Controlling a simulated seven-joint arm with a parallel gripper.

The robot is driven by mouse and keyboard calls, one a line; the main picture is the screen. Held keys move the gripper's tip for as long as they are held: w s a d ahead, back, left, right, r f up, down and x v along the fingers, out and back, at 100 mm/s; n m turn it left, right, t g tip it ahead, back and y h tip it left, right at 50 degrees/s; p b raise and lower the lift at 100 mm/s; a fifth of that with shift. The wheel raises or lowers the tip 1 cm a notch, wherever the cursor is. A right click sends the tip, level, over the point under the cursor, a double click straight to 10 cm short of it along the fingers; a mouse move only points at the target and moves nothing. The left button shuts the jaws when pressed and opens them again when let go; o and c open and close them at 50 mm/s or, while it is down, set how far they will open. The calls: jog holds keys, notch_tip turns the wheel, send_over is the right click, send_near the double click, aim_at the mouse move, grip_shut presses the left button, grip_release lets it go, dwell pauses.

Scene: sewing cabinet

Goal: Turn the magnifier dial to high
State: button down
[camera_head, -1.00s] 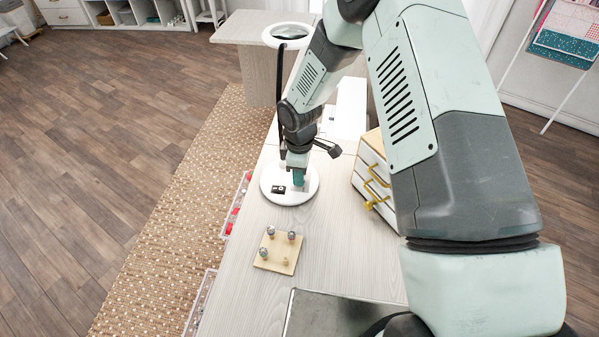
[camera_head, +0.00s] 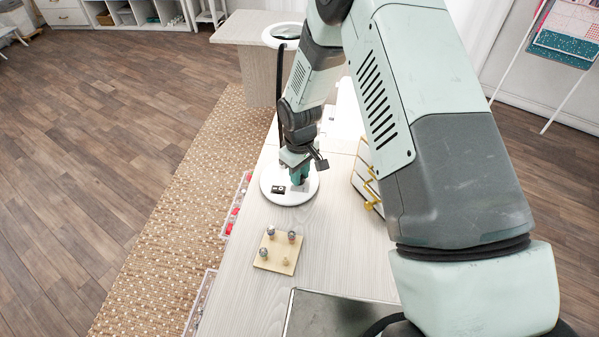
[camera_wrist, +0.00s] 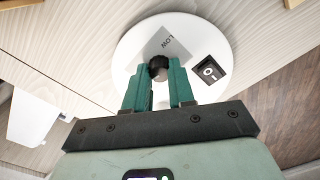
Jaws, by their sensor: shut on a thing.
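The magnifier stands on the table, with a round white base (camera_head: 272,194) and a ring lens (camera_head: 287,33) on a dark stem (camera_head: 281,95). A "HIGH" mark is not visible. A black rocker switch (camera_wrist: 208,72) sits to the right of the dial. My gripper (camera_wrist: 159,82) has its two green fingers shut on the dial, one on each side. In the head view my gripper (camera_head: 299,178) points down at the base.
A wooden board with several metal knobs (camera_head: 279,253) lies in front of the base. A small drawer cabinet with gold handles (camera_head: 366,180) stands to the right, partly behind my arm. Trays with red items (camera_head: 236,212) hang along the table's left edge.

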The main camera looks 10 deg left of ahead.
dwell(0.4)
jog(key=c, duration=1)
grip_release()
jog(key=shift+o, duration=0.2)
jog(key=shift+r, duration=0.15)
notch_tip(320, 180, up, 11)
jog(key=shift+f, duration=0.2)
jog(key=shift+r, duration=0.1)
jog(key=s+d+r+m+t, duration=0.1)
jog(key=s+d+r+m, duration=0.2)
jog(key=d+r, duration=0.55)
jog(key=s+d+r+m+t, duration=0.2)
jog(key=s+d+r, duration=0.15)
jog(key=r, duration=1.05)
jog(key=s+d+r+m+t, duration=0.1)
jog(key=s+d+r, duration=0.3)
jog(key=s, duration=0.4)
jog(key=s+d+r+m+t, duration=0.1)
jog(key=s+d+r+m, duration=0.2)
jog(key=s, duration=0.6)
jog(key=shift+s+d+r+m+t, duration=0.2)
jog(key=shift+d+r+m+t, duration=0.15)
jog(key=shift+d+m, duration=0.45)
